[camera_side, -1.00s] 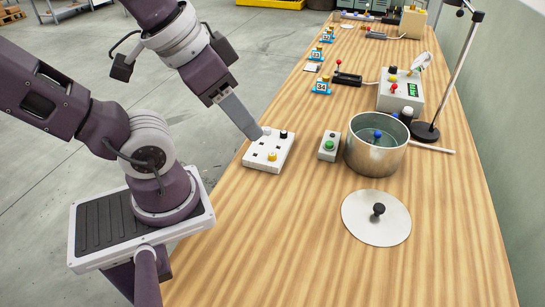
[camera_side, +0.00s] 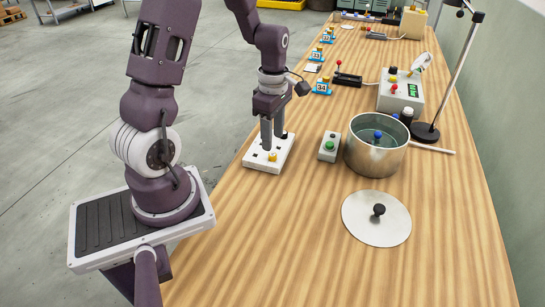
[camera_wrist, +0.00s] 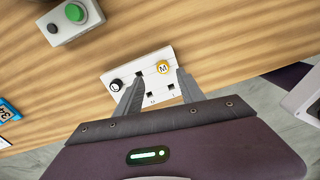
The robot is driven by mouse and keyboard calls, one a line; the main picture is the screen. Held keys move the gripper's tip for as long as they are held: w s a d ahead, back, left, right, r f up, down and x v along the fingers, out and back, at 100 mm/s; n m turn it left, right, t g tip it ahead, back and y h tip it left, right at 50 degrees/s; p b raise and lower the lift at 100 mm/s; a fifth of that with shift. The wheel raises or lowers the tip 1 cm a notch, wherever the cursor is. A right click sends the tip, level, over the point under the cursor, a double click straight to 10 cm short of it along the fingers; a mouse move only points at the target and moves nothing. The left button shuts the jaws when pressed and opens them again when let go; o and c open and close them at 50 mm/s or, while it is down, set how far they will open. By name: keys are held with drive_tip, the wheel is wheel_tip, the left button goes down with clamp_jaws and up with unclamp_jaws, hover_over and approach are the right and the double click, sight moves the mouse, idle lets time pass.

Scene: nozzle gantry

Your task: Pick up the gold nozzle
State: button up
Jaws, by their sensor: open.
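In the wrist view my gripper (camera_wrist: 155,82) spans the block's middle, where dark square holes show. In the side view the fingers hide part of the block.
A box with a green button (camera_side: 329,146) stands right of the block. A numbered blue stand (camera_side: 321,87) is farther back. The front of the table is clear.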

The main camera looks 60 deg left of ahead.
sight(273, 154)
drive_tip(key=f, duration=0.4)
drive_tip(key=shift+s+d+f, duration=0.2)
drive_tip(key=shift+d+f, duration=0.1)
drive_tip(key=shift+f, duration=0.1)
clamp_jaws()
drive_tip(key=shift+r, duration=0.1)
wheel_tip(273, 154, up, 8)
drive_tip(key=shift+r, duration=0.2)
drive_tip(key=shift+a+f, duration=0.9)
drive_tip(key=shift+a, duration=0.25)
drive_tip(key=shift+a+f, duration=0.95)
drive_tip(key=shift+a, duration=0.25)
drive_tip(key=shift+a+f, duration=0.9)
drive_tip(key=shift+a, duration=0.25)
